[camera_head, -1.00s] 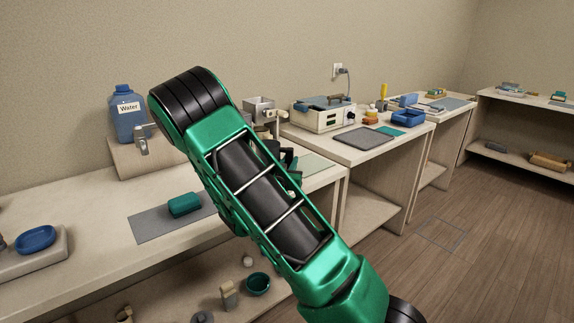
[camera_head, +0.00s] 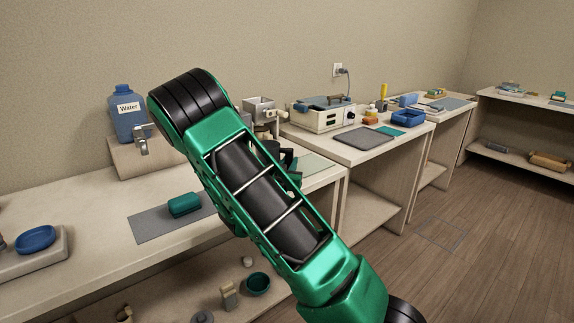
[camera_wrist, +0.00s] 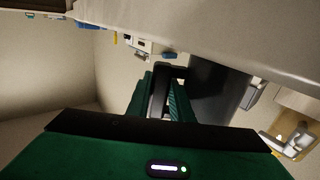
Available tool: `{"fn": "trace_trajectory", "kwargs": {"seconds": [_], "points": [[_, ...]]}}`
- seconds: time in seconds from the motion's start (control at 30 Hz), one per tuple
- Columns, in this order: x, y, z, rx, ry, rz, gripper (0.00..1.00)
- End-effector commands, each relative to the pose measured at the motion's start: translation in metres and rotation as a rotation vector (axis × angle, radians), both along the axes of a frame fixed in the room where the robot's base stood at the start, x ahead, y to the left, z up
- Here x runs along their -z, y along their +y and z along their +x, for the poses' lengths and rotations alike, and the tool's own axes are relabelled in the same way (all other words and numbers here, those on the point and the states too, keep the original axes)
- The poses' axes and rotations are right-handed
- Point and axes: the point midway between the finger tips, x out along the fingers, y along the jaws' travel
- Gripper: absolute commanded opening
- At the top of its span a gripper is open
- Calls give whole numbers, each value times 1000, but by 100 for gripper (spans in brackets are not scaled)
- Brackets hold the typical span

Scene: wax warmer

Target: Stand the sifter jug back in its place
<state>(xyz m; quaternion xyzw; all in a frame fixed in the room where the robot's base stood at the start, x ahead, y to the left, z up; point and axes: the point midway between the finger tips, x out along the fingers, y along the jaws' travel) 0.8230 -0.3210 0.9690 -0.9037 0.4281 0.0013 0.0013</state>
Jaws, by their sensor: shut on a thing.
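In the wrist view, my gripper (camera_wrist: 163,94) is shut on the black handle of a dark grey vessel, which I take to be the sifter jug (camera_wrist: 217,88). The jug's body lies just right of the fingers, close to a pale surface along the top of the picture. Whether it touches that surface I cannot tell. In the head view, my green arm hides most of the gripper and the jug; only dark and green parts show behind the arm. The jug's place cannot be made out.
A blue water jug (camera_head: 126,118) stands on a raised block on the near bench (camera_head: 75,213). A metal hopper device (camera_head: 260,108) stands behind my arm. The boxy warmer (camera_head: 320,115) sits on the bench beyond.

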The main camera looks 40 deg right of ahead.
Motion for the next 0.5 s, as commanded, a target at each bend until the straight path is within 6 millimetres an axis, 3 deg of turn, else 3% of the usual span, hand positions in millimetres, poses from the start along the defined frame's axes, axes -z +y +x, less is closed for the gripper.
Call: {"fn": "trace_trajectory", "kwargs": {"seconds": [0.5], "points": [[5,0,0,0,-1,-1,0]]}}
